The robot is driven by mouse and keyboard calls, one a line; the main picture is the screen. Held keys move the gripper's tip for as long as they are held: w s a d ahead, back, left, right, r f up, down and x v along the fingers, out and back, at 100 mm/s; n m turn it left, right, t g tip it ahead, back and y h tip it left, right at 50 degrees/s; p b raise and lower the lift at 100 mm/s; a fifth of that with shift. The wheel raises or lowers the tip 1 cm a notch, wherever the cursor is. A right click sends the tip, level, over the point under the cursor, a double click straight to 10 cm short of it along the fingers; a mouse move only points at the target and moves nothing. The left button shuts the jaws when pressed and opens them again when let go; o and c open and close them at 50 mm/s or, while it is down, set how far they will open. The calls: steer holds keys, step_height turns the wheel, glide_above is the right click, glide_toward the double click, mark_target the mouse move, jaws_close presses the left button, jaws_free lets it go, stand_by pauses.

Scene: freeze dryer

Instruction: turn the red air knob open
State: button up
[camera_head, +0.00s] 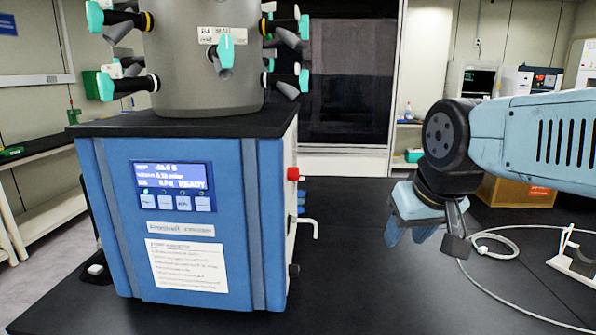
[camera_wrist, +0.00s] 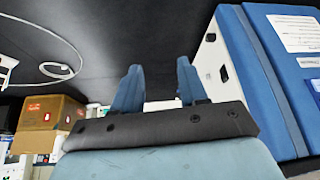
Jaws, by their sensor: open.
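The red air knob (camera_head: 293,174) sticks out from the upper right side of the blue freeze dryer (camera_head: 130,245) in the head view. My gripper (camera_head: 408,236) hangs to the right of the machine, lower than the knob and clearly apart from it. In the wrist view my gripper (camera_wrist: 158,82) shows two blue fingers spread apart with nothing between them. The freeze dryer (camera_wrist: 258,75) stands at the right of the wrist view, with its white side facing the fingers. I cannot make out the red knob in the wrist view.
Blue fittings and a white bent tube (camera_head: 311,224) stick out below the knob. A white cable (camera_head: 490,290) lies on the dark bench (camera_head: 385,285) at the right. A cardboard box (camera_head: 518,192) stands behind my arm. The bench between gripper and machine is clear.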

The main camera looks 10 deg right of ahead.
steer(key=shift+w, duration=0.1)
steer(key=shift+o, duration=1.3)
steer(key=shift+a, duration=0.1)
steer(key=shift+o, duration=0.4)
steer(key=shift+w+a+f+g+y, duration=0.15)
steer(key=shift+w+f+g+y, duration=0.05)
steer(key=shift+g+y, duration=0.1)
steer(key=m+g+y, duration=0.2)
steer(key=m+y, duration=0.7)
steer(key=y, duration=0.8)
glide_toward(293, 174)
steer(key=w+a, duration=0.2)
steer(key=a, duration=0.5)
steer(key=shift+w+a+f, duration=0.4)
steer(key=shift+c, duration=0.3)
